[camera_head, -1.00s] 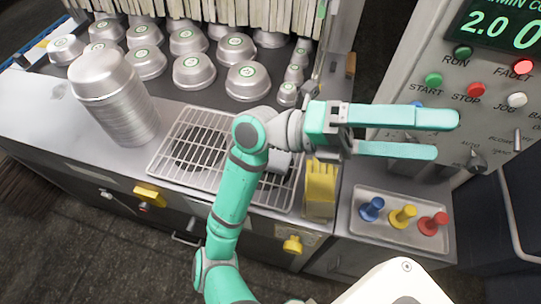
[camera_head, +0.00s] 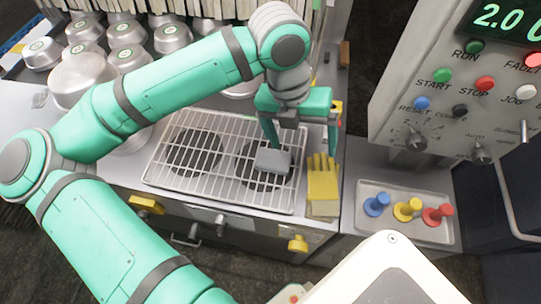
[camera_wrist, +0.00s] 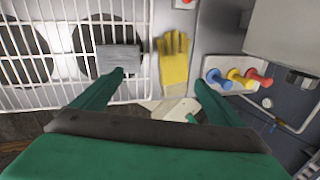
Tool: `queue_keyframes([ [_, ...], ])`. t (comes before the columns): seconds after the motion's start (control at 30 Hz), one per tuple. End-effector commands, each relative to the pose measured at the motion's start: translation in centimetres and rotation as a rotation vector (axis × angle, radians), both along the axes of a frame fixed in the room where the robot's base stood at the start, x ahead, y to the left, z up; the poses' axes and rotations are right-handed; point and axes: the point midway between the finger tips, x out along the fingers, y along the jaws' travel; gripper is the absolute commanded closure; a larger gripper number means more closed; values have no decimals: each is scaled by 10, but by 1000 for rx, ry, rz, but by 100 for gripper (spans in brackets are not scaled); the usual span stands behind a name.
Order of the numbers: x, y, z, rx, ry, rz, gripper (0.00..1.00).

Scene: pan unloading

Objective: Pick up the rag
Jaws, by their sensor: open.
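A small grey folded cloth, which looks like the rag (camera_head: 273,162), lies on the right part of the wire rack. It also shows in the wrist view (camera_wrist: 118,59), by the left fingertip. My gripper (camera_head: 302,150) points down, open and empty. Its left finger overlaps the rag's far edge in the head view, and its right finger is over the right side of the yellow glove. In the wrist view the glove (camera_wrist: 174,62) appears between the fingers (camera_wrist: 160,82), with the rag towards the left one. I cannot tell whether a finger touches the rag.
The wire rack (camera_head: 165,181) covers two dark round openings. A yellow glove (camera_head: 322,180) lies right of it. A tray (camera_head: 402,232) with blue, yellow and red knobbed pieces sits further right, below the control panel (camera_head: 440,115). Metal pans (camera_head: 127,33) stand at the back left.

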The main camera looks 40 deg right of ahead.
Motion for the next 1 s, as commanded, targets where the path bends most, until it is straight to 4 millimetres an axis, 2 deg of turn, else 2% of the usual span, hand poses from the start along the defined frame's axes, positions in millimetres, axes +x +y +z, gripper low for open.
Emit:
queue_keyframes([
  [0.1, 25, 17, 0, 87, -98, 45, 8],
  [0.3, 43, 31, -1, 150, -168, 80, 8],
  [0.6, 44, 32, -41, 154, -170, 82, 8],
  [0.87, 44, 32, -59, 151, -171, 82, 8],
  [1.0, 45, 33, -77, 152, -168, 82, 8],
])
